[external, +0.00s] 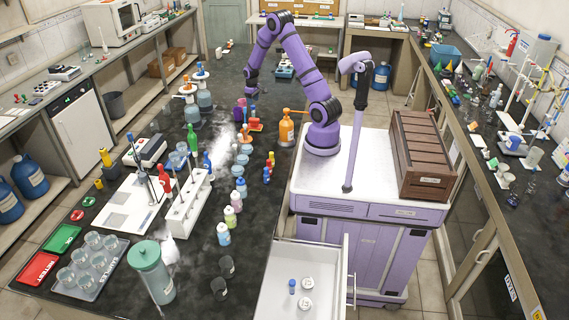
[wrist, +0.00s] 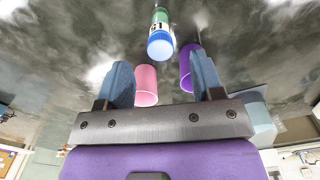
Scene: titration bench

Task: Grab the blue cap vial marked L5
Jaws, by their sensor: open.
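No L5 mark is readable in either view. In the wrist view a vial with a blue end (wrist: 160,45) and a green band stands ahead of my open gripper (wrist: 165,78), apart from the fingers; the part of its label that shows is hard to read. In the external view my gripper (external: 251,88) is small and hangs over the far part of the dark bench. Small blue-capped bottles stand along the bench, such as one in front (external: 223,234) and one farther back (external: 241,188). A small blue-capped vial (external: 292,286) stands in the open white drawer.
A pink cup (wrist: 146,85) is by the left finger and a purple cup (wrist: 187,68) is by the right finger. An orange bottle (external: 286,130) stands near my base. A white tube rack (external: 188,207) and a teal-lidded jar (external: 152,270) stand on the bench.

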